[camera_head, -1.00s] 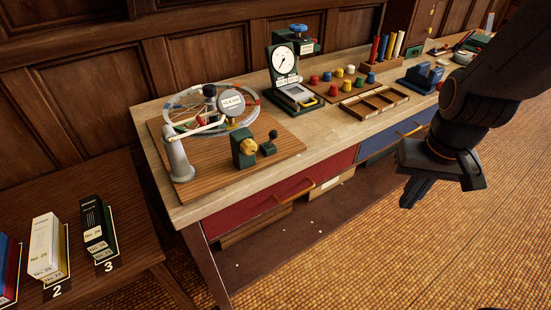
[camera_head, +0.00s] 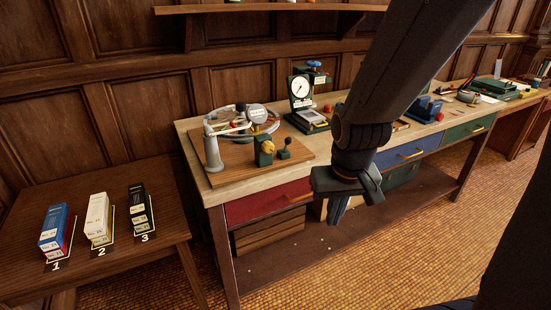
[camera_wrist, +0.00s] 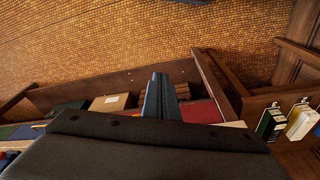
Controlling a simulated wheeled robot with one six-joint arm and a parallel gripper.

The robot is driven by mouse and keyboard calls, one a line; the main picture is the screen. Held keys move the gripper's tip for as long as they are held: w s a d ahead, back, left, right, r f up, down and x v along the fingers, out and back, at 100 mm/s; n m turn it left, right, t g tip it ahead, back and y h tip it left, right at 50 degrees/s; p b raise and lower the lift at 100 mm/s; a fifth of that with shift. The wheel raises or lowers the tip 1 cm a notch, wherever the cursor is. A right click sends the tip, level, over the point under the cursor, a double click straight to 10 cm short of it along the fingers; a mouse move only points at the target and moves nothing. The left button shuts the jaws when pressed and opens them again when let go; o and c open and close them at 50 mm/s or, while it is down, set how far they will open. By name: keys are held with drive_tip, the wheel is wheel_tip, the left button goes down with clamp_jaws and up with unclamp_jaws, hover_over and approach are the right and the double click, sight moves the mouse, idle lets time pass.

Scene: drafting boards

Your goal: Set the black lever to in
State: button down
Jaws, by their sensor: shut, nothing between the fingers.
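The black lever (camera_head: 285,142) stands on a small dark green base near the front right corner of a wooden board (camera_head: 235,171) on the bench. Its setting cannot be read at this size. My gripper (camera_head: 345,211) hangs in front of the bench, in front of the drawers, to the right of the lever and apart from it. Its fingers are together and empty. In the wrist view my gripper (camera_wrist: 161,95) points toward the bench's lower shelf and floor; the lever is not visible there.
Behind are a wheel device and a dial gauge (camera_head: 300,88). A side table (camera_head: 110,265) holds boxes at left. The red drawer (camera_head: 265,201) is below. The floor in front is free.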

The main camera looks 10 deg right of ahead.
drive_tip(key=w+d+f+m+t+y+b, duration=0.2)
drive_tip(key=w+d+f+m+t+b, duration=0.3)
drive_tip(key=w, duration=0.7)
drive_tip(key=w+d+f+m+t+y+b, duration=0.1)
drive_tip(key=w+f+m+t+y+b, duration=0.15)
drive_tip(key=w+t+b, duration=0.7)
drive_tip(key=w+a+r+m+t+y+b, duration=0.1)
drive_tip(key=w+a+r+y, duration=0.4)
drive_tip(key=w, duration=0.6)
drive_tip(key=shift+a+r+m+y+b, duration=0.35)
drive_tip(key=shift+a+m+y+b, duration=0.15)
drive_tip(key=shift+a+m, duration=0.65)
drive_tip(key=shift+d, duration=0.2)
